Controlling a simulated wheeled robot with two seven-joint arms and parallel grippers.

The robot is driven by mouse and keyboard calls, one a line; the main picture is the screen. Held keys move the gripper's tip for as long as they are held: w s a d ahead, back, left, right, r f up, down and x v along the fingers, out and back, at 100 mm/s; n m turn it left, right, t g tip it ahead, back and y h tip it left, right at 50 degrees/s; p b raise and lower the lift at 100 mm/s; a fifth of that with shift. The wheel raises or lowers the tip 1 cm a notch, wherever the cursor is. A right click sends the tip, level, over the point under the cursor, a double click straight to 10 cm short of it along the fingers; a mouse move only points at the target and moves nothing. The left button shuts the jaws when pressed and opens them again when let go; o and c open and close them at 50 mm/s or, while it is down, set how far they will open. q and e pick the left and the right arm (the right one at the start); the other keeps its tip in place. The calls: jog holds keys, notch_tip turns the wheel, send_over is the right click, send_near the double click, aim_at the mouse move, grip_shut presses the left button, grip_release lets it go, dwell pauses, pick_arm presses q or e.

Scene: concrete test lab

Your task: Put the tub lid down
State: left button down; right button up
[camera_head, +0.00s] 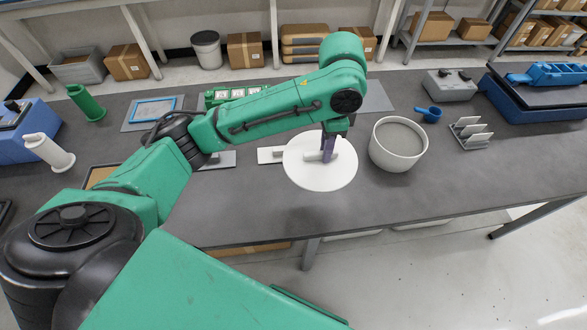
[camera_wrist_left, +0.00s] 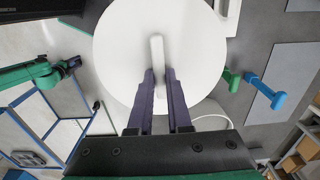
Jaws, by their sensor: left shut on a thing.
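The tub lid (camera_head: 303,174) is a white round disc with a raised bar handle. My left gripper (camera_head: 328,153) is shut on that handle from above. In the left wrist view, the purple fingers of my left gripper (camera_wrist_left: 159,80) close on the near end of the handle, and the lid (camera_wrist_left: 120,50) fills the top middle. The lid looks about level; I cannot tell whether its underside touches the bench. The tub (camera_head: 385,160), round, white and open with grey inside, stands just right of the lid.
A white flat piece (camera_head: 268,155) lies partly behind the lid's left edge. The bench's front edge (camera_head: 400,213) is close to the lid.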

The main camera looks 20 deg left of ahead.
pick_arm(q)
jog(key=f, duration=0.6)
jog(key=f+p, duration=0.1)
jog(key=f, duration=1.1)
jog(key=shift+w+d+f, duration=0.2)
jog(key=shift+w+d, duration=0.2)
jog(key=shift+a, duration=0.1)
pick_arm(e)
jog(key=shift+w+d+r, duration=0.4)
jog(key=shift+w+r, duration=0.05)
jog(key=shift+w, duration=0.15)
pick_arm(q)
jog(key=shift+s, duration=0.1)
jog(key=c, duration=0.8)
grip_release()
jog(key=shift+f, duration=0.1)
jog(key=shift+c, duration=0.2)
pick_arm(e)
jog(key=shift+d, duration=0.3)
pick_arm(q)
notch_tip(320, 180, up, 12)
jog(key=shift+b, duration=0.3)
pick_arm(e)
jog(key=shift+w+f, duration=0.1)
jog(key=shift+f, duration=0.4)
